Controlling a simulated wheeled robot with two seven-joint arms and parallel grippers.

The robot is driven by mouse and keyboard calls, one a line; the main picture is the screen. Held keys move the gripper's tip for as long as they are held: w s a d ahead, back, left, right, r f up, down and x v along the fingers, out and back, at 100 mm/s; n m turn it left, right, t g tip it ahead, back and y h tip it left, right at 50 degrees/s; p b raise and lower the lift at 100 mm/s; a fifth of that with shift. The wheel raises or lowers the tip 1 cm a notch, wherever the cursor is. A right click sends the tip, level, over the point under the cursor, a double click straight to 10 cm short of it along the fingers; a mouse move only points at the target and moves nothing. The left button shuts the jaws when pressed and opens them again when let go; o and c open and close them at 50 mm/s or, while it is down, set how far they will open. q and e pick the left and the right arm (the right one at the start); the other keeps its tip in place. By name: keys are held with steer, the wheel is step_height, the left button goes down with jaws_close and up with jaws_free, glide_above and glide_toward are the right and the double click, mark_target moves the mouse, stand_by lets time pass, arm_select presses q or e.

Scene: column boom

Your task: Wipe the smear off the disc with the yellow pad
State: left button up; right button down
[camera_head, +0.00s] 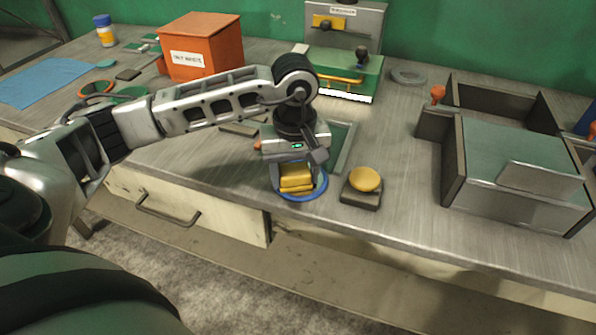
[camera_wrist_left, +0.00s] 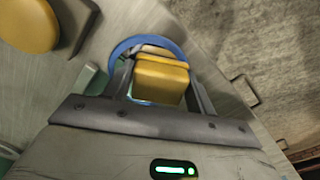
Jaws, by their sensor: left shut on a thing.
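The yellow pad (camera_head: 296,178) is a small block held between the fingers of my left gripper (camera_head: 299,184). It also shows in the left wrist view (camera_wrist_left: 160,78), between the two fingers of the left gripper (camera_wrist_left: 158,85). The disc (camera_head: 304,197) has a blue rim and lies on the bench near its front edge. Its rim shows in the left wrist view (camera_wrist_left: 126,45) around the far side of the pad. The pad is over the disc and hides most of its face; I cannot tell whether they touch. No smear can be made out. My right gripper is not in view.
A yellow round knob on a dark base (camera_head: 365,180) stands just right of the disc. An orange box (camera_head: 201,47) and a green device (camera_head: 345,72) stand at the back. A drawer (camera_head: 185,205) is below the front edge.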

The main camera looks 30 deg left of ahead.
arm_select(q)
steer(key=shift+r+p, duration=1.4)
steer(key=shift+r, duration=1.2)
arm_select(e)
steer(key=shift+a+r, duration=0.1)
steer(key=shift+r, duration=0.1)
arm_select(q)
steer(key=shift+r, duration=0.1)
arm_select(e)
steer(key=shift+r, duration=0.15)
arm_select(q)
steer(key=shift+r+p, duration=0.35)
steer(key=shift+r, duration=0.3)
steer(key=shift+r+p, duration=0.35)
steer(key=shift+r, duration=0.55)
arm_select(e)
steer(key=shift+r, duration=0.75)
